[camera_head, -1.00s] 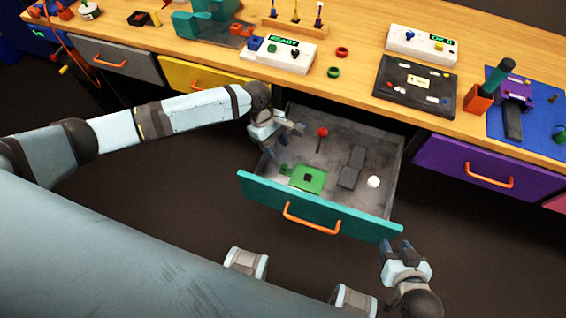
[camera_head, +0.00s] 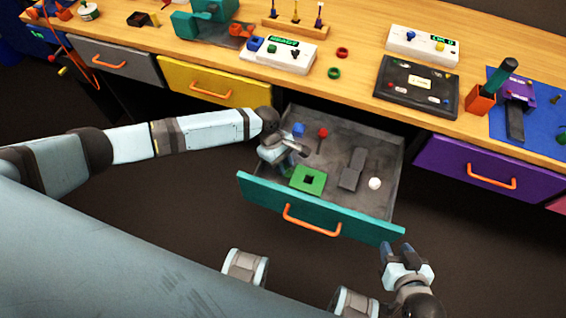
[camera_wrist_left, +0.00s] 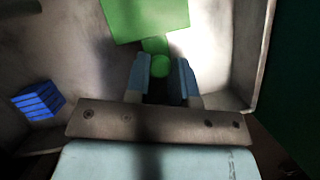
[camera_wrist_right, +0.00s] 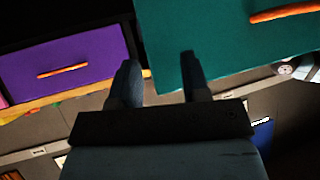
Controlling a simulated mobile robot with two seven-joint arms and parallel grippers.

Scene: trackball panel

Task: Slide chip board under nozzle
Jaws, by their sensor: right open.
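The green chip board (camera_head: 316,186), with a dark square at its middle, lies flat in the open teal drawer. In the left wrist view the board (camera_wrist_left: 145,18) shows at the top, with a short tab and round green knob (camera_wrist_left: 160,66). My left gripper (camera_head: 298,151) is low in the drawer behind the board. Its fingers (camera_wrist_left: 161,75) stand on either side of the knob; I cannot tell whether they press on it. My right gripper (camera_head: 397,248) is open and empty, in front of the drawer's right corner. I cannot make out a nozzle for certain.
A teal machine (camera_head: 205,20) stands on the wooden bench (camera_head: 350,50).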

